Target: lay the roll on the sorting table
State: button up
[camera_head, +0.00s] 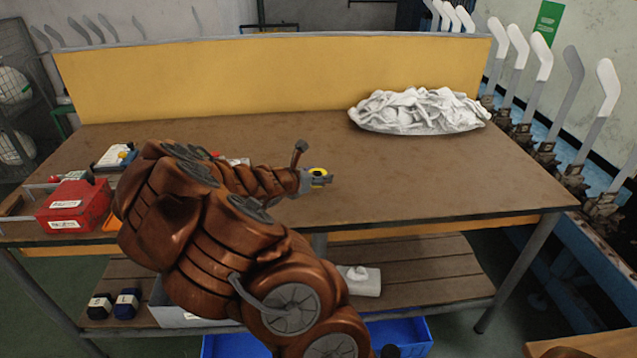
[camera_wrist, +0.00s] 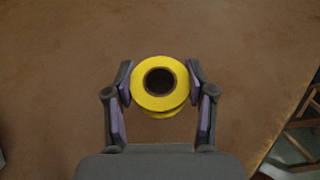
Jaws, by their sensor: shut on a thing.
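The roll (camera_wrist: 144,98) is a yellow ring with a dark round core, seen from above in the wrist view. My gripper (camera_wrist: 160,84) is shut on it, with one finger on each side. In the head view the yellow roll (camera_head: 319,172) shows small at the end of my gripper (camera_head: 322,178), over the middle of the sorting table (camera_head: 420,175). The table has a brown top and a yellow back board. I cannot tell whether the roll touches the tabletop.
A heap of white cloth (camera_head: 418,111) lies at the table's back right. A red box (camera_head: 74,205) stands at the left end, partly near my arm. The tabletop around the roll is bare. White sock forms (camera_head: 541,57) stand along the right. A table edge shows at the wrist view's lower right.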

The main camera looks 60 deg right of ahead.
aim_at(319, 190)
jog(key=shift+d, duration=0.45)
jog(key=shift+f, duration=1.8)
jog(key=shift+f, duration=0.1)
jog(key=o, duration=1.1)
jog(key=shift+o, duration=0.2)
jog(key=shift+w+a+r, duration=0.15)
jog(key=shift+a+r, duration=0.25)
jog(key=shift+a, duration=0.1)
jog(key=shift+v, duration=5.45)
